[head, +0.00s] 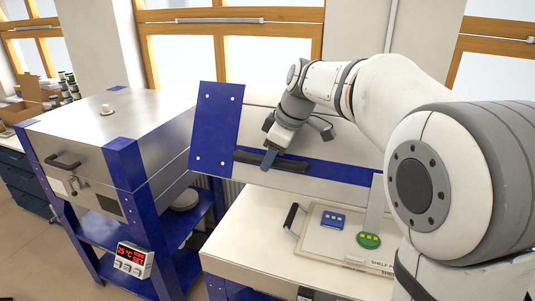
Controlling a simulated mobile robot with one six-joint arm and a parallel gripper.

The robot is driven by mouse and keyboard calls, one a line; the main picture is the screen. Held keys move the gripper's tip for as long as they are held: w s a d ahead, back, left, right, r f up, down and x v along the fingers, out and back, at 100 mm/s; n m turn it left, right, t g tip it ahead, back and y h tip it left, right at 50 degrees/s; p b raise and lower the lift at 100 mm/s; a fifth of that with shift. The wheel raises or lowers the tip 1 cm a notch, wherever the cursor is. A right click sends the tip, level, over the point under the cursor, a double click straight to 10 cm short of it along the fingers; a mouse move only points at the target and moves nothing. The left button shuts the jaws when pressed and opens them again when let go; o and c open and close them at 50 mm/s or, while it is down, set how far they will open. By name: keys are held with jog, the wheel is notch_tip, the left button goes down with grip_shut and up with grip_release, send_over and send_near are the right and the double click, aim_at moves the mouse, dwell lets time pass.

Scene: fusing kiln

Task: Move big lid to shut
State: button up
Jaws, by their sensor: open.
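The big lid (218,115) stands raised and tilted up behind the wide kiln bed. It is a light metal panel with blue corner plates and a blue strip. A long dark handle (246,158) runs along its lower part. My gripper (270,160) is open, with its fingertips at the handle in this view. I cannot tell whether they are around the handle or only in front of it. The kiln bed (235,235) below the lid is open and pale on top. My arm hides the lid's right part.
On the bed lies a pale shelf (313,245) with a blue piece (333,220) and a green piece (368,240), and a dark handle (291,216) stands at its left. A smaller kiln (85,135) with its lid down stands at the left, with a red-lit controller (132,260) below.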

grip_shut()
jog(key=shift+r, duration=0.1)
dwell(0.3)
